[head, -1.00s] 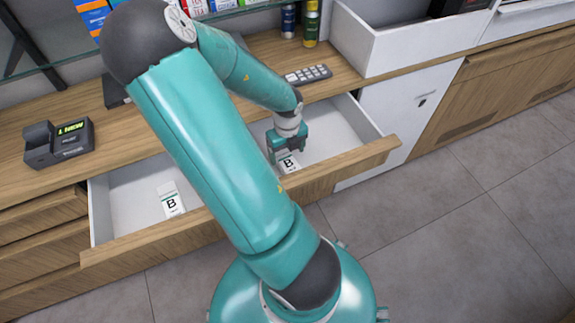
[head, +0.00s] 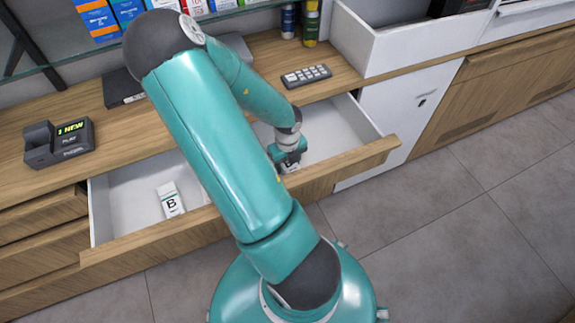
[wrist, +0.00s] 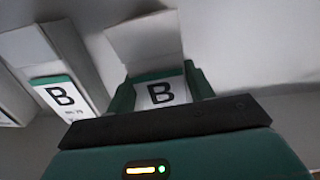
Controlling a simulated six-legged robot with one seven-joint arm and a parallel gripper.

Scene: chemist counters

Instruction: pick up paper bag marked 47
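No marking 47 is legible in any view. My gripper (head: 288,157) is low inside the right part of the open drawer (head: 120,190). In the wrist view its green fingers (wrist: 160,88) stand on both sides of a white packet marked B (wrist: 160,94), with a green band and a pale flap. I cannot tell whether the fingers press on it. A second white packet marked B (wrist: 62,96) lies to its left in the wrist view. In the head view a white packet marked B (head: 170,201) lies in the left part of the drawer. My arm hides the drawer's middle.
A wooden counter (head: 335,88) runs behind the drawer, with a grey keypad (head: 306,75) and a small display device (head: 60,140) on it. A glass shelf with boxes is above. A white open bin (head: 400,50) stands at right. The grey floor at right is clear.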

